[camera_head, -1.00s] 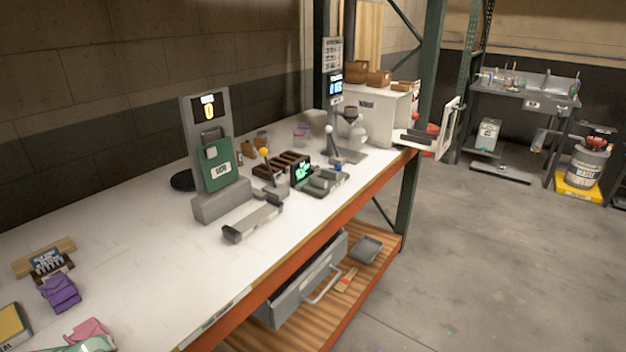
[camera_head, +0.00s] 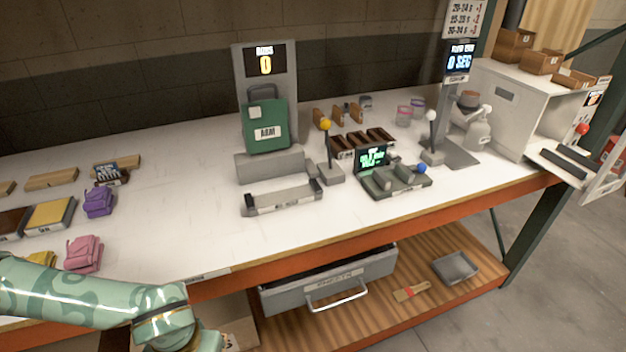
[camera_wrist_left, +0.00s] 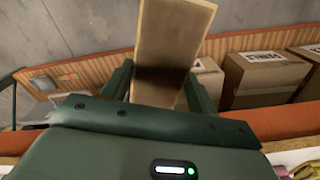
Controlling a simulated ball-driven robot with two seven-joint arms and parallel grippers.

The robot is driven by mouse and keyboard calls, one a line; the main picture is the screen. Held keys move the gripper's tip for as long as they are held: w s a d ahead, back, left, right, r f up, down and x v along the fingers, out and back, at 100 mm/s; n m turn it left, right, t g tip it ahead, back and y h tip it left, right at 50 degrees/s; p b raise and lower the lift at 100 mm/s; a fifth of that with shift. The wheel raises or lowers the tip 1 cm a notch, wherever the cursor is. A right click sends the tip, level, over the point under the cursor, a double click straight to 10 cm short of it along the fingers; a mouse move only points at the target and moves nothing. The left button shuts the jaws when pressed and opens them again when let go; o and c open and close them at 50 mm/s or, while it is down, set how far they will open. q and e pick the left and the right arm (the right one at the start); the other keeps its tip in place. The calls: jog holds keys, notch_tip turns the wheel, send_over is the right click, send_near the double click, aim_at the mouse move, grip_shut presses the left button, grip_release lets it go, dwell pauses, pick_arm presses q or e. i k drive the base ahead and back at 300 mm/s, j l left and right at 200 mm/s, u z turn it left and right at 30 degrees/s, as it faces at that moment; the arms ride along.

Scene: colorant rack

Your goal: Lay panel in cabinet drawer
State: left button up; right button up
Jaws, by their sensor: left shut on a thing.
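My left gripper (camera_wrist_left: 160,92) is shut on a tan, flat panel (camera_wrist_left: 176,45). The panel sticks out past the fingers in the left wrist view, with a dark shadow across its lower part. In the head view my green left arm enters at the lower left, and its gripper and the panel are out of frame. A grey drawer (camera_head: 332,286) with a bar handle and a label hangs under the bench's front edge. A dark gap shows along its top, and its inside is mostly hidden. The drawer is right of my left arm. My right gripper is not in view.
On the bench (camera_head: 180,225) stand a green-fronted unit (camera_head: 265,125), a grey tray (camera_head: 283,197), small levers and purple and pink bags. A white cabinet (camera_head: 505,115) stands at the right. The lower wooden shelf (camera_head: 385,315) holds a brush and a grey pan. Cardboard boxes (camera_wrist_left: 262,75) show in the wrist view.

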aim_at(573, 158)
jog(key=l+u, duration=0.2)
jog(key=l, duration=0.55)
jog(key=i+l+u, duration=0.15)
jog(key=l, duration=0.6)
jog(key=k+l+u, duration=0.2)
jog(key=l, duration=0.5)
jog(key=l+u, duration=0.2)
jog(key=l, duration=0.55)
jog(key=k+l+u, duration=0.15)
jog(key=l, duration=0.6)
jog(key=l+u, duration=0.15)
jog(key=l, duration=0.4)
jog(key=l+u, duration=0.15)
jog(key=l, duration=0.4)
jog(key=l+u, duration=0.1)
jog(key=l, duration=0.45)
jog(key=k+l+u, duration=0.15)
jog(key=l, duration=0.4)
jog(key=l+u, duration=0.15)
jog(key=l, duration=0.45)
jog(key=k+l+u, duration=0.15)
jog(key=l, duration=0.35)
